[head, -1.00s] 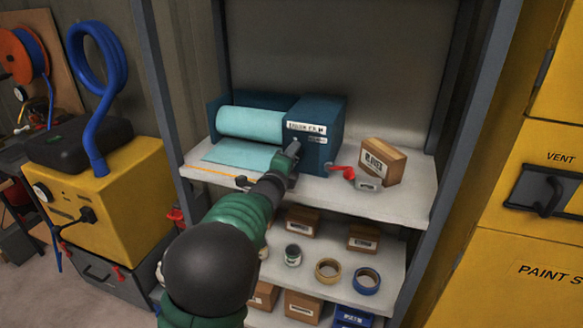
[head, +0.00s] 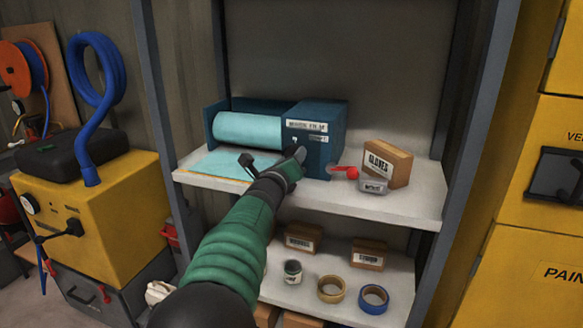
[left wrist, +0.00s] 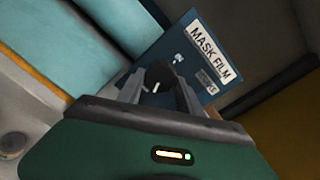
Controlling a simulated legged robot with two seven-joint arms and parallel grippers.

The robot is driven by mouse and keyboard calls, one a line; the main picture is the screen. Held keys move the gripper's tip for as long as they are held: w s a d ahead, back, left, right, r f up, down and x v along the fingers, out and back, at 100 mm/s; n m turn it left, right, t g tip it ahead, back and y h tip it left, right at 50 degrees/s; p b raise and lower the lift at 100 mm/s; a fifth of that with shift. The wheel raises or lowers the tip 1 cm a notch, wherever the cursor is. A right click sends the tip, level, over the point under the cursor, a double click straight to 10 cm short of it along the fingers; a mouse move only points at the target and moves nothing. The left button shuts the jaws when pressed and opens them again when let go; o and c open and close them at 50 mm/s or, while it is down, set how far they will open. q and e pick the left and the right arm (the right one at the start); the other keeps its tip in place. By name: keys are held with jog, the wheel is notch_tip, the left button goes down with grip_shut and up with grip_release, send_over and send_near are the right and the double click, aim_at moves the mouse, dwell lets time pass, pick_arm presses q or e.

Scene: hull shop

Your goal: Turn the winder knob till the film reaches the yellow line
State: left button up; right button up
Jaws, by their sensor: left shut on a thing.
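The blue film box (head: 335,125), labelled MASK FILM in the left wrist view (left wrist: 176,40), stands on the upper shelf. Its pale blue film roll (head: 245,130) lies at the left, with a flat sheet of film (head: 232,162) drawn out toward the shelf front. The sheet's front edge appears to meet the yellow line (head: 213,176); the line also runs along the film in the left wrist view (left wrist: 38,75). My left gripper (head: 298,156) is shut on the dark winder knob (left wrist: 157,76) at the box's front. The fingers partly hide the knob. My right gripper is out of view.
A red-handled tape dispenser (head: 373,185) and a gloves carton (head: 388,162) stand right of the box. The lower shelf (head: 300,288) holds small cartons, a jar and tape rolls. Grey shelf posts and yellow cabinets flank the space.

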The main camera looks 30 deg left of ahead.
pick_arm(q)
jog(key=shift+f+m, duration=0.3)
jog(key=shift+f, duration=0.15)
jog(key=o, duration=1.4)
jog(key=shift+w, duration=0.15)
jog(key=shift+c, duration=0.2)
jog(key=shift+r, duration=0.2)
jog(key=p+v, duration=0.2)
jog(key=v, duration=1.5)
jog(key=shift+p, duration=0.35)
